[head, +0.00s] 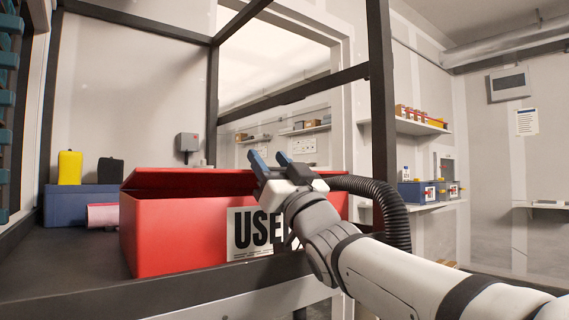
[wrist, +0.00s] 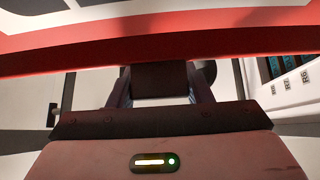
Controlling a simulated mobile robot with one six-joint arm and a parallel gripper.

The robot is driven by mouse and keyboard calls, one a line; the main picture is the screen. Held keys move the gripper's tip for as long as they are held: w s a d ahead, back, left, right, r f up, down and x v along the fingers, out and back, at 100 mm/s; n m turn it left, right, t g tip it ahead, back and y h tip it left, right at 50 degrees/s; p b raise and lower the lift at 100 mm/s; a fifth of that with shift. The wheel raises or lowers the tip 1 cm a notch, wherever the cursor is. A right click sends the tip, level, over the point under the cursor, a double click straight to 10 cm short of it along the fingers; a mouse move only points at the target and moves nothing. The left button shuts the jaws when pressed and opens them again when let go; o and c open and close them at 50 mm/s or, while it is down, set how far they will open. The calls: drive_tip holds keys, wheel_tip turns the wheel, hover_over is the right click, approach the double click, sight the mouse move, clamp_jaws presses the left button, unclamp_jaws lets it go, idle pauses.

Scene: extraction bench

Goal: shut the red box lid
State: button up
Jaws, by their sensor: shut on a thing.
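The red box (head: 165,235) stands on the dark bench in the head view, with a white label reading "USE" on its front, partly hidden by my arm. Its red lid (head: 190,181) is slightly raised, with a narrow dark gap showing under it at the left. My gripper (head: 270,158) is at the lid's right front part, its blue fingers pointing up past the edge. In the wrist view a red band of the lid (wrist: 160,53) crosses in front of the fingertips, so the contact itself is hidden. My gripper looks shut on the lid.
A blue case (head: 75,205) with a yellow container (head: 69,167) and a black one (head: 110,170) stands behind the box at left. A pink roll (head: 101,215) lies beside it. A black ribbed hose (head: 385,200) curves down behind my arm. A dark frame post (head: 384,110) rises at right.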

drive_tip(key=shift+d, duration=0.2)
drive_tip(key=o, duration=1.4)
drive_tip(key=shift+w+d, duration=0.1)
drive_tip(key=shift+r, duration=0.1)
wheel_tip(320, 180, up, 10)
drive_tip(key=p, duration=0.5)
